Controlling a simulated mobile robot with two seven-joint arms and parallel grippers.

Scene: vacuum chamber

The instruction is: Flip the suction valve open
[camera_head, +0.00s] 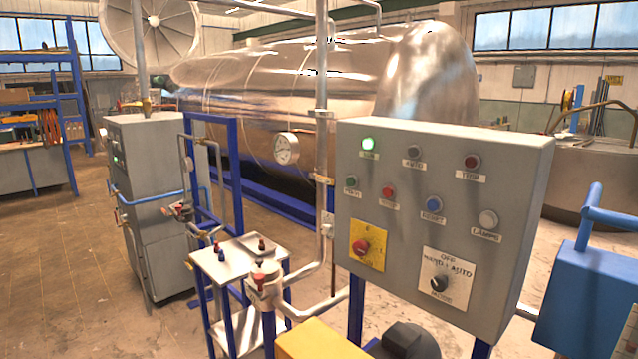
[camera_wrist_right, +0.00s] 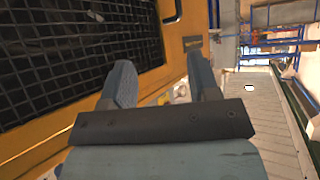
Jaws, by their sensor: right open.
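In the head view a valve with a red handle (camera_head: 262,281) sits on the metal piping, in front of the small table and left of the control panel. A second red-handled valve (camera_head: 181,209) is farther back, on the piping beside the grey cabinet. I cannot tell which is the suction valve, or how either handle is set. My right gripper (camera_wrist_right: 162,82) shows in the right wrist view with its two fingers apart and nothing between them. It is near a yellow frame with a dark grille (camera_wrist_right: 75,55), away from any visible valve. My left gripper is not in view.
A grey control panel (camera_head: 410,240) with a lit green lamp stands at centre right. A small table (camera_head: 225,262) and a grey cabinet (camera_head: 150,190) stand left. Floor at far left (camera_head: 60,270) is clear.

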